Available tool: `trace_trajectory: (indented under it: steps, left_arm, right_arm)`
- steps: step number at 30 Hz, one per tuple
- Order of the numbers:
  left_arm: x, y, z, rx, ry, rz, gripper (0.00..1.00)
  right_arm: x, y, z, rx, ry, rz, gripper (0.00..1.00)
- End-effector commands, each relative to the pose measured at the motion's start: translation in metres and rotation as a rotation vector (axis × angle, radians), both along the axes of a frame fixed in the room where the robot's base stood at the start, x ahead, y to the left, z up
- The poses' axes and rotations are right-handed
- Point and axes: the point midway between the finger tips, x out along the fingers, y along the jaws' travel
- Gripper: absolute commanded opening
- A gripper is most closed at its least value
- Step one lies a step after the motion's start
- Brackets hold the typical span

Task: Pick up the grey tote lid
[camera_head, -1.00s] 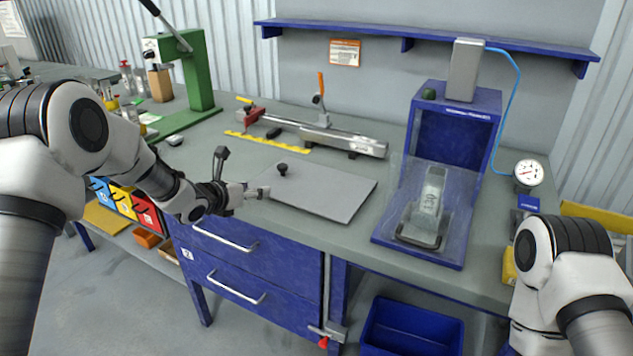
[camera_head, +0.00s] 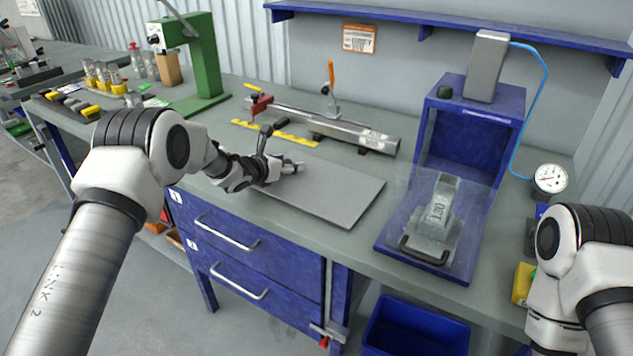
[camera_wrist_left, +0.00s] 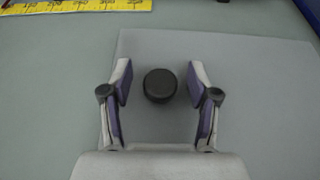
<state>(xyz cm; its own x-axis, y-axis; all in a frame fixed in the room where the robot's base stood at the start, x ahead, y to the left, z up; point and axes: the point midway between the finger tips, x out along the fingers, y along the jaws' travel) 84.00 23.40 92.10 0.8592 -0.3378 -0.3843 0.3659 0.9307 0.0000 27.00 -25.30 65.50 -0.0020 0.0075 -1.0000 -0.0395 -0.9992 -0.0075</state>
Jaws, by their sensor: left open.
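The grey tote lid (camera_head: 330,195) lies flat on the bench top near its front edge. Its black round knob (camera_wrist_left: 160,86) shows in the left wrist view, between the two open fingers of my left gripper (camera_wrist_left: 160,88) and touching neither. In the head view my left gripper (camera_head: 285,168) is over the left part of the lid and hides the knob. The lid itself fills the middle and right of the left wrist view (camera_wrist_left: 265,100). My right arm is at the right edge of the head view, with its gripper out of the picture.
A yellow scale (camera_head: 275,133) and a clamp rail (camera_head: 345,130) lie behind the lid. A green press (camera_head: 205,60) stands at the back left. A blue fixture (camera_head: 465,150) with a clear guard stands to the right. A blue bin (camera_head: 415,328) is below.

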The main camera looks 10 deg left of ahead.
Motion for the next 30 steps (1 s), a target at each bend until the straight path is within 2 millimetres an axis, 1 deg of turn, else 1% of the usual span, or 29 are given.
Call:
trace_trajectory:
  steps: [3, 5, 6, 8, 9, 17, 20, 23, 27, 30]
  left_arm:
    - [0.000, 0.000, 0.000, 0.000, 0.000, 0.000, 0.60]
    - [0.000, 0.000, 0.000, 0.000, 0.000, 0.000, 0.39]
    - [0.000, 0.000, 0.000, -0.001, 0.000, 0.000, 0.25]
    - [0.000, 0.000, 0.000, -0.001, 0.000, 0.000, 0.04]
    - [-0.001, 0.000, 0.000, 0.000, 0.001, 0.000, 0.00]
    - [-0.001, 0.000, 0.000, 0.000, 0.001, 0.000, 0.00]
    - [-0.001, 0.000, 0.005, 0.001, 0.001, 0.000, 0.00]
    - [0.000, 0.000, 0.022, 0.000, -0.002, 0.001, 0.00]
    - [0.000, 0.000, 0.057, 0.001, -0.005, 0.000, 0.00]
    - [0.000, 0.001, 0.081, 0.001, -0.004, 0.000, 0.00]
  right_arm:
    - [0.000, 0.000, -0.001, 0.000, 0.000, 0.000, 0.31]
    - [0.000, 0.000, -0.001, 0.000, 0.000, 0.000, 0.31]
    - [0.000, 0.000, -0.001, 0.000, 0.001, 0.000, 0.31]
    - [0.000, 0.000, -0.001, 0.000, 0.001, 0.000, 0.31]
    - [0.000, 0.000, -0.001, 0.000, 0.001, 0.000, 0.31]
    - [0.000, 0.000, -0.001, 0.000, 0.000, 0.000, 0.31]
    - [0.000, 0.000, -0.002, 0.000, 0.001, 0.000, 0.31]
    - [0.000, 0.000, -0.004, 0.000, 0.000, 0.000, 0.31]
    - [0.000, 0.000, -0.007, 0.000, 0.001, 0.000, 0.31]
    - [0.000, 0.000, -0.008, 0.000, 0.000, 0.000, 0.31]
